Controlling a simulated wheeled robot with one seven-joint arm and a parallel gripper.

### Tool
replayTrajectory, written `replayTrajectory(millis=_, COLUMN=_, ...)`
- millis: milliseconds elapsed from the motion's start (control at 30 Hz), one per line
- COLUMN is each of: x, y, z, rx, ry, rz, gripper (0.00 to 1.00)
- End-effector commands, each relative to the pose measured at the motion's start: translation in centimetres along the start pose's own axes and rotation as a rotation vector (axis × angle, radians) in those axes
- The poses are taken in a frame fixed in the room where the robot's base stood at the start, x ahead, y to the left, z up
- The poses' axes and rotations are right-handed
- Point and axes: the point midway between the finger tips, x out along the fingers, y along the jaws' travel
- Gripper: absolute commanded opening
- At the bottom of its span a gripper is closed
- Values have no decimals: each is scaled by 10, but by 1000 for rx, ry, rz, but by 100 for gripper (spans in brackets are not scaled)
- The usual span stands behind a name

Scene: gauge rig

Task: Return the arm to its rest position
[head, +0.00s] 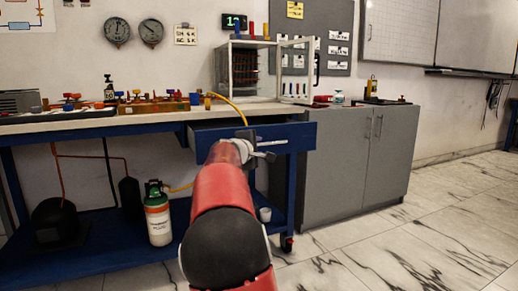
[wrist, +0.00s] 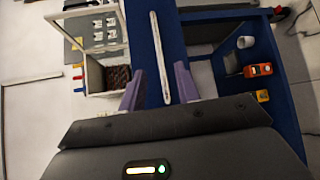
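My arm reaches forward from the bottom of the head view. My gripper (head: 258,146) is in front of the blue drawer (head: 285,135) under the bench top. In the wrist view my gripper (wrist: 160,88) has its two purple fingers spread apart, with nothing held between them. The blue drawer front (wrist: 151,30) and its long pale handle (wrist: 160,60) show beyond and between the fingers. I cannot tell how far the fingertips are from the handle. The drawer sticks out from the bench, and the arm hides part of its front in the head view.
The workbench (head: 140,122) carries colored valves and a glass-fronted case (head: 248,70). A green-topped cylinder (head: 158,215) and a white cup (head: 265,214) are on the lower shelf. Grey cabinets (head: 345,165) stand at right. The marble floor (head: 400,245) is clear at front right.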

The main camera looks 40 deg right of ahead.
Motion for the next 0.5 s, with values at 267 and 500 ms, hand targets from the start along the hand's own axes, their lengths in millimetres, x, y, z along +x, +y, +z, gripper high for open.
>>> replayTrajectory(millis=267, x=0, y=0, z=0, rx=0, ry=-1, rz=0, gripper=33)
replayTrajectory(millis=500, x=-9, y=-6, z=8, rx=61, ry=5, rz=-39, gripper=33)
